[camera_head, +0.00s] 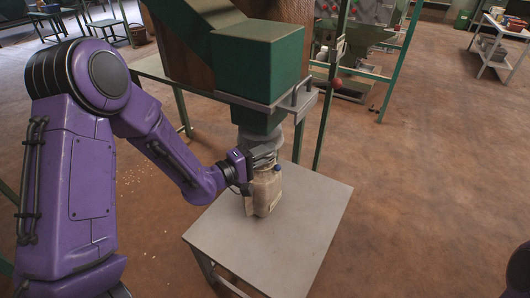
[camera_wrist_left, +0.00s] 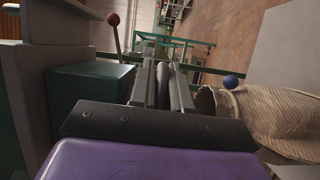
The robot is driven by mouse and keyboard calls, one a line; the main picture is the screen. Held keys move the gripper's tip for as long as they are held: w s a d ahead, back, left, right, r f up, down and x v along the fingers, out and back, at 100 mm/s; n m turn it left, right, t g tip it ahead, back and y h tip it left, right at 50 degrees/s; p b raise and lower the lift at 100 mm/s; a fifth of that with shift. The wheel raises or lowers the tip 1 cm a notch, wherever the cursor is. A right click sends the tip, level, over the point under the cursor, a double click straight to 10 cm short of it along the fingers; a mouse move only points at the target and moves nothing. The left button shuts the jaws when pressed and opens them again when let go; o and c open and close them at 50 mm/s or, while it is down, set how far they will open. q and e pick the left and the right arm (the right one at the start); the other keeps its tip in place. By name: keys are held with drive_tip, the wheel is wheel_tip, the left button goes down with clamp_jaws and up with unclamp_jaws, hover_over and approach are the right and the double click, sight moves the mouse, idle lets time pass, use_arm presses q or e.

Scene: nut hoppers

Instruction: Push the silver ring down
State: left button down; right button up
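The silver ring (camera_head: 266,138) is a grey metal collar around the lower end of the green hopper spout (camera_head: 258,118). My left gripper (camera_head: 264,154) is just below and in front of the ring; I cannot tell whether they touch. Its two fingers (camera_wrist_left: 166,85) lie close together in the left wrist view, with nothing clearly held. A pale sack (camera_head: 266,192) stands upright under the spout and also shows in the left wrist view (camera_wrist_left: 275,118). The ring is not clearly seen in the left wrist view. My right gripper is out of view.
A grey table (camera_head: 295,235) carries the sack and is otherwise clear. A blue ball (camera_wrist_left: 231,81) is at the sack's top. A lever with a red knob (camera_wrist_left: 113,19) and green frame posts (camera_head: 328,110) stand close by. Open floor lies to the right.

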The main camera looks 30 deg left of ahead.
use_arm(q)
wheel_tip(320, 180, down, 8)
drive_tip(key=b, duration=0.4)
drive_tip(key=shift+b, duration=0.35)
drive_tip(key=shift+s, duration=0.1)
drive_tip(key=c, duration=1.2)
unclamp_jaws()
drive_tip(key=shift+f, duration=0.1)
drive_tip(key=shift+o, duration=0.2)
drive_tip(key=v, duration=1)
drive_tip(key=shift+s, duration=0.2)
